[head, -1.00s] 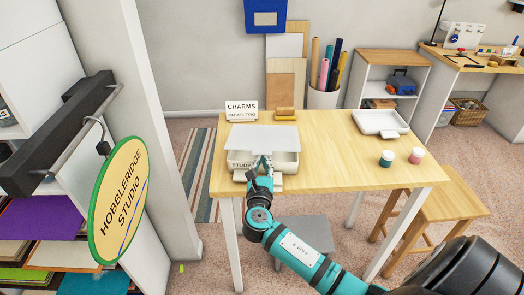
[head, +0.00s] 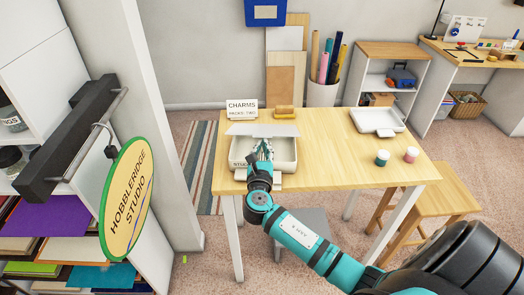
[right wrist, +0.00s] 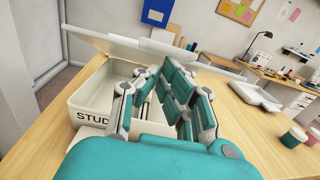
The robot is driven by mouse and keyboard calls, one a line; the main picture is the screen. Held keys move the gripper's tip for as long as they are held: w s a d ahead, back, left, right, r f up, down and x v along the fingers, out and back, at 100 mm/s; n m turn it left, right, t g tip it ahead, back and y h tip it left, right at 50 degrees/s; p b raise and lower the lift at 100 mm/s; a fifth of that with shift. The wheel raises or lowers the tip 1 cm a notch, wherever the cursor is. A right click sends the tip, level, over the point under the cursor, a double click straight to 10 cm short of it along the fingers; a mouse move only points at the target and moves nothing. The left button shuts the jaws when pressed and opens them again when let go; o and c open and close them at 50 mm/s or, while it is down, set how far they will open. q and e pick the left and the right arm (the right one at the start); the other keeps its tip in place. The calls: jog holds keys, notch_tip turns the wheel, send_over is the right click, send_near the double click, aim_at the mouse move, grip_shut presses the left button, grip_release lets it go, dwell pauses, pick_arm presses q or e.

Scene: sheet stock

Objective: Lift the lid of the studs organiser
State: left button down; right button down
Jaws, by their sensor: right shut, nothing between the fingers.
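The studs organiser (head: 238,168) is a cream box near the left end of the wooden table, with part of its "STUD" label showing. Its pale lid (head: 262,129) is tilted up at the back, and the box front is open; the raised lid also shows in the right wrist view (right wrist: 105,42). My right gripper (head: 264,148) is shut and empty, reaching over the box's front wall at the opening below the lid. In the right wrist view its fingers (right wrist: 165,75) hide part of the inside. Whether they touch the lid is unclear. My left gripper is not in view.
A "CHARMS" sign (head: 242,108) and a small wooden block (head: 285,112) stand behind the organiser. A white tray (head: 376,121) and two small jars (head: 382,158) are on the right. The table's middle is clear. A stool (head: 425,205) stands at the front right.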

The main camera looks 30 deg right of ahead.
jog(key=shift+r, duration=0.1)
jog(key=shift+w+d+r+p, duration=0.45)
jog(key=shift+w+r+p, duration=0.15)
jog(key=shift+r+p, duration=0.45)
jog(key=shift+w+d+r+p, duration=0.5)
jog(key=shift+w+r+p, duration=0.15)
jog(key=shift+r+p, duration=0.45)
jog(key=shift+w+d+r+p, duration=0.55)
jog(key=shift+r+p, duration=0.3)
jog(key=shift+r, duration=0.35)
jog(key=shift+w, duration=0.1)
jog(key=w+d+r+p, duration=0.2)
jog(key=w+d+r, duration=0.2)
jog(key=w, duration=0.1)
jog(key=shift+w+r, duration=0.2)
jog(key=shift+w, duration=0.1)
jog(key=shift+d, duration=0.1)
